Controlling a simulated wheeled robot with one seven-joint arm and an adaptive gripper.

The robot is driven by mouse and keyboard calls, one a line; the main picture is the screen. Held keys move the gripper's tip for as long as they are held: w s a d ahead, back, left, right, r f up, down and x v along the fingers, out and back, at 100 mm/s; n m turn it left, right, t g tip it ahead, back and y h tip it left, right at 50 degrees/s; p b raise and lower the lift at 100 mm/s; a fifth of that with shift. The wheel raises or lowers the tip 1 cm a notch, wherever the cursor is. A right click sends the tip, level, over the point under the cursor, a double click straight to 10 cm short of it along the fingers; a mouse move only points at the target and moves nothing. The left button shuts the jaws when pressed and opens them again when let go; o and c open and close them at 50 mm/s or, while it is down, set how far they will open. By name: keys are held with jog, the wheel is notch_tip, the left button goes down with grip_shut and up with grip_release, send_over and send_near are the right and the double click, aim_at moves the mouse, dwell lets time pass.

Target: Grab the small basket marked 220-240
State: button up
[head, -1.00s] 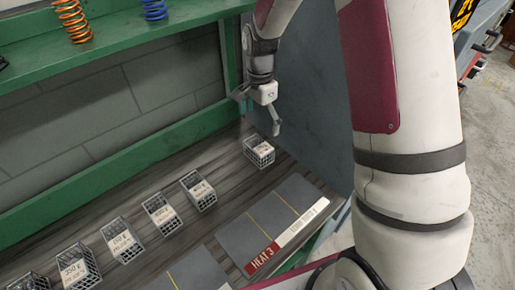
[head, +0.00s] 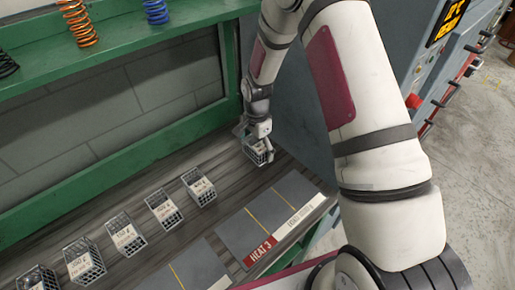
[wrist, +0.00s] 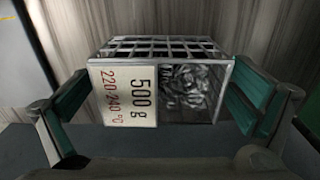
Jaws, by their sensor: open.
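The small wire basket marked 500 g and 220-240 °C (wrist: 185,50) is between my gripper's fingers in the wrist view. Its white label (wrist: 125,93) faces the camera, and grey metallic contents show inside it. My gripper (wrist: 170,105) is open, with one green-padded finger on each side of the basket. Slight gaps seem to show between the pads and the basket. In the head view, my gripper (head: 257,143) is down over the same basket (head: 259,153), which stands at the far right end of the row on the wooden bench.
Several similar labelled baskets, the nearest of them (head: 199,187), stand in a row to the left. A grey mat marked HEAT 3 (head: 262,222) lies in front. A grey cabinet side (head: 315,110) rises close on the right. A green shelf (head: 110,45) with coil springs hangs above.

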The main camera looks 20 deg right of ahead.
jog(key=shift+f, duration=0.1)
jog(key=c, duration=1.7)
jog(key=shift+o, duration=0.2)
